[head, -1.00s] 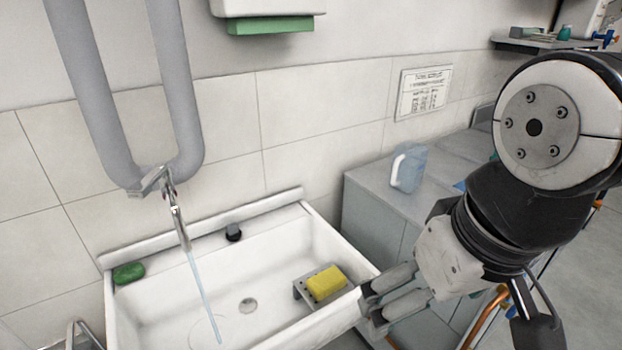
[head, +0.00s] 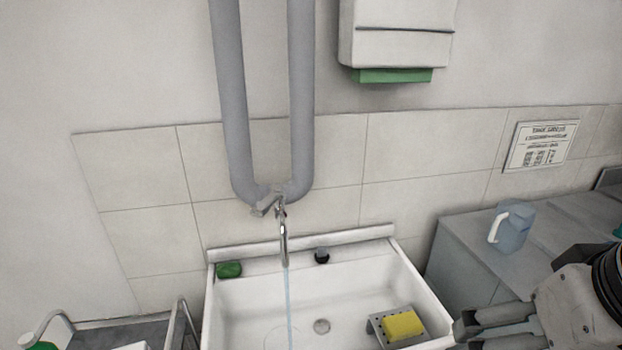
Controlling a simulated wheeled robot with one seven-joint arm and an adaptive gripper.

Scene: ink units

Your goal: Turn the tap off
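The tap (head: 283,235) is a chrome spout on the wall above the sink, below two thick grey pipes. A thin stream of water (head: 288,300) runs from it into the white sink (head: 300,308). A lever-like chrome part (head: 267,205) sits at the top of the tap, where the pipes meet. My gripper (head: 462,328) is at the lower right, by the sink's right edge and well away from the tap. Its fingers point left.
A yellow sponge (head: 403,325) lies on a grey rack (head: 377,328) in the sink. Green soap (head: 229,269) and a black stopper (head: 321,255) are on the back ledge. A clear jug (head: 511,228) stands on the right counter (head: 462,232). A green-edged dispenser (head: 395,40) hangs above.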

